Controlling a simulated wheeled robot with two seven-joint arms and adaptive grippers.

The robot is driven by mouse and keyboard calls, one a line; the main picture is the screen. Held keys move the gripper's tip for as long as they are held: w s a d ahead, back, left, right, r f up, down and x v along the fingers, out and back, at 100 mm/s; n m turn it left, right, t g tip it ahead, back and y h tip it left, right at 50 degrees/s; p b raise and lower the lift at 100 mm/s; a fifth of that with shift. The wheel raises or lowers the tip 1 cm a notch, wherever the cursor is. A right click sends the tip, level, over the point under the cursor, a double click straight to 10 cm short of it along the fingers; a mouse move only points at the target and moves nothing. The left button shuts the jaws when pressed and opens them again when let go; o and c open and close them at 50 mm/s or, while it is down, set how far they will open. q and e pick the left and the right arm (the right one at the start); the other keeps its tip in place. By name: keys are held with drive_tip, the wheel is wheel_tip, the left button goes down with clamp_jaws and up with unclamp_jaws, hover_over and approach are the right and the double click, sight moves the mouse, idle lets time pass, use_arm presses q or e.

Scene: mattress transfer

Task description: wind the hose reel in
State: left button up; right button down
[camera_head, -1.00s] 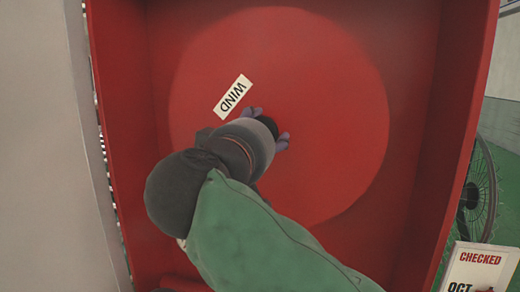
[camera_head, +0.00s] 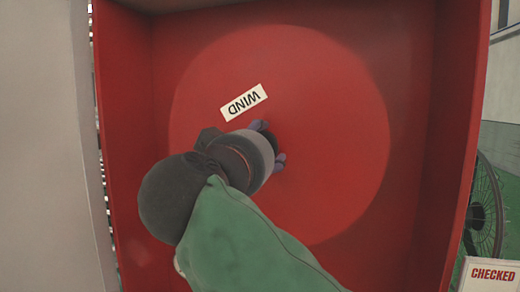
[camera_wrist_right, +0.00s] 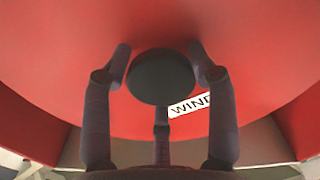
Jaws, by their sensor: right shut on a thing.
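The hose reel shows as a large red round disc (camera_head: 335,100) inside a red open-fronted box. A white label reading WIND (camera_head: 244,102) is on the disc, nearly upside down, up and left of a dark round knob (camera_wrist_right: 162,77) near the disc's middle. My right gripper (camera_head: 271,142) reaches in from below and is shut on the knob. In the wrist view, its fingers stand around the knob, which partly hides the label. My arm hides the disc's lower left. No hose is visible. My left gripper is not in view.
The box's side walls stand close at left and right (camera_head: 455,140). A pale grey panel (camera_head: 45,150) is at the left. At the right are a wheel with spokes (camera_head: 485,215) and a white CHECKED tag (camera_head: 490,276).

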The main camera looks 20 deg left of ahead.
drive_tip(key=shift+w+a+f, duration=0.15)
drive_tip(key=shift+a+f, duration=0.05)
drive_tip(key=shift+f, duration=0.5)
drive_tip(key=c, duration=0.8)
unclamp_jaws()
drive_tip(key=o, duration=0.4)
drive_tip(key=shift+d, duration=0.1)
drive_tip(key=shift+d+r, duration=0.1)
drive_tip(key=shift+d, duration=0.05)
drive_tip(key=shift+r, duration=0.2)
drive_tip(key=shift+s+r, duration=0.1)
drive_tip(key=shift+s, duration=0.2)
drive_tip(key=s, duration=1.1)
drive_tip(key=shift+s+a, duration=0.2)
drive_tip(key=shift+s, duration=0.1)
